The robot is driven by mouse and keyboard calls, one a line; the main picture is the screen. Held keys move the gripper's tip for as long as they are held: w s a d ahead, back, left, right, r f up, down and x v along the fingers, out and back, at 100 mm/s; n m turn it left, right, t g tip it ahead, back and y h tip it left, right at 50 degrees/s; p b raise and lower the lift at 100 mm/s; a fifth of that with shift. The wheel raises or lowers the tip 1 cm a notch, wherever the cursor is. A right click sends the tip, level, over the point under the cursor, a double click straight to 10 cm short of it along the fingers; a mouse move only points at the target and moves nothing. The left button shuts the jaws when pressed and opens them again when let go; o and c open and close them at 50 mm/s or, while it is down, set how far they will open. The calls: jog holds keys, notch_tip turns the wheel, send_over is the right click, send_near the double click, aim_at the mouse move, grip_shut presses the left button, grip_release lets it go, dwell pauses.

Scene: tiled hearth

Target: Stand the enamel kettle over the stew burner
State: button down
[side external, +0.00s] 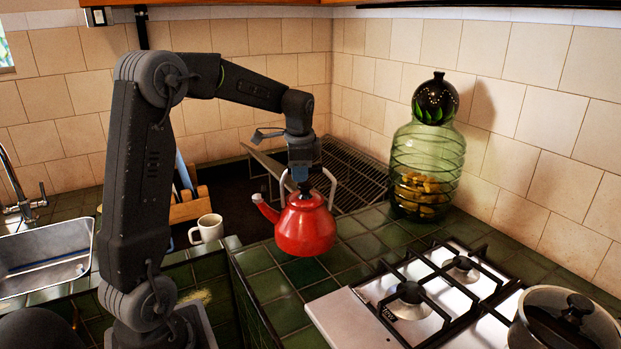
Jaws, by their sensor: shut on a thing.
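The red enamel kettle (304,228) hangs upright below my gripper (304,178), its spout pointing left. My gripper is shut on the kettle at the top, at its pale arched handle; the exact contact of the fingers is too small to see. The kettle is in front of the green-tiled counter, left of the hob (345,312). I cannot tell how far its base is above the tiles. Two bare burners show on the hob, a nearer one (410,293) and a farther one (461,264), under black grates. No label shows which one is the stew burner.
A lidded pot (566,322) stands at the hob's right front. A tall green glass jar (428,165) stands behind the hob. A wire rack (350,178) lies behind the kettle. A white mug (207,228) and a sink (45,255) are to the left.

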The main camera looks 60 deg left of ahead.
jog(key=s+a+r, duration=0.4)
jog(key=s+r, duration=0.1)
jog(key=s, duration=0.1)
jog(key=w+d+r+m, duration=0.1)
jog(key=w+d+m, duration=0.1)
jog(key=w+d, duration=0.4)
jog(key=w+d+r+m, duration=0.1)
jog(key=w+d, duration=0.5)
jog(key=d, duration=0.9)
jog(key=w+d+r+m, duration=0.1)
jog(key=w+d+m, duration=0.2)
jog(key=w+d, duration=0.3)
jog(key=d, duration=0.5)
jog(key=shift+t+h, duration=0.4)
